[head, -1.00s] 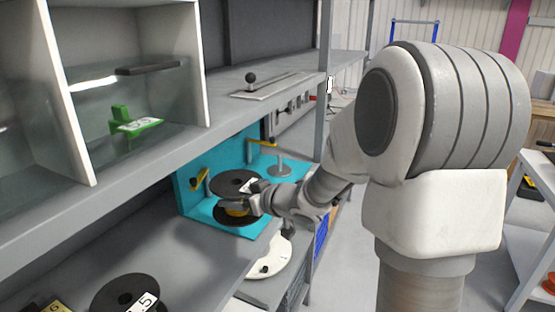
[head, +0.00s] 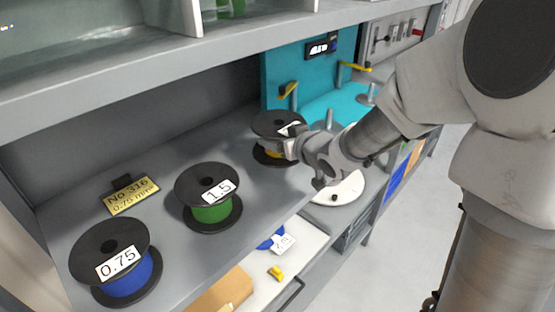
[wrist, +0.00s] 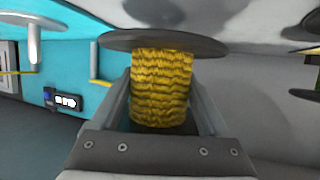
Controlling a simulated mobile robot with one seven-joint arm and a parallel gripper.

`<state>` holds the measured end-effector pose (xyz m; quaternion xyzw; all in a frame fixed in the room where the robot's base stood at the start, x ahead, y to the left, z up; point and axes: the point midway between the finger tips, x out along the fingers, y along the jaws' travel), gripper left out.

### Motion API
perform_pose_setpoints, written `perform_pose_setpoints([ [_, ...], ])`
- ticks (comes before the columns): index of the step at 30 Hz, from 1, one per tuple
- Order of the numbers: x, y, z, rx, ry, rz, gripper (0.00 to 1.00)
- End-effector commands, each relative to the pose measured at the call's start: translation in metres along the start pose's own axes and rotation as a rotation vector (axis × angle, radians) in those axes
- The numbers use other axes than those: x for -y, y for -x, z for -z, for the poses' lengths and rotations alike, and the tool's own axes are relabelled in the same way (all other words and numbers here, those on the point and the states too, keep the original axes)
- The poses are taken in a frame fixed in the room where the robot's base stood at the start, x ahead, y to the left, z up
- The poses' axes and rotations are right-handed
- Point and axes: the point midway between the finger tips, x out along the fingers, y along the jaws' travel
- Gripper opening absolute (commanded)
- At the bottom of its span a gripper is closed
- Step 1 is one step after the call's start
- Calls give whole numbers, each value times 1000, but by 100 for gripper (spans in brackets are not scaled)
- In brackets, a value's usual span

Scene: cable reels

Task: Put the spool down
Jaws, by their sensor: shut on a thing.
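The spool (head: 277,126) has black flanges, yellow cable and a white label. It is upright over the far right end of the grey shelf (head: 160,155). My gripper (head: 292,148) reaches it from the right and is shut on it. In the wrist view both fingers flank the yellow winding (wrist: 162,90), with one flange (wrist: 165,42) showing across the top near the grey surface. I cannot tell whether the lower flange touches the shelf.
A green spool (head: 210,213) labelled 1.5 and a blue spool (head: 128,285) labelled 0.75 stand on the shelf to the left. A yellow sign (head: 132,197) is behind them. A teal station (head: 280,72) stands at the right. An upper shelf (head: 150,75) hangs above.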

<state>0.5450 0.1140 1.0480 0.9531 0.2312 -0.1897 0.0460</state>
Motion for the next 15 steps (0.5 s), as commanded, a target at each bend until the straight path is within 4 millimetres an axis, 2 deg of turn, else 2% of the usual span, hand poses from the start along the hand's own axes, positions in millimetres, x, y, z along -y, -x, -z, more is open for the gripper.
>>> perform_pose_setpoints([
  [5, 6, -5, -6, -1, -1, 0, 0],
  [12, 5, -18, -37, 1, -1, -1, 0],
  [15, 5, -19, -40, -1, -1, -2, 0],
])
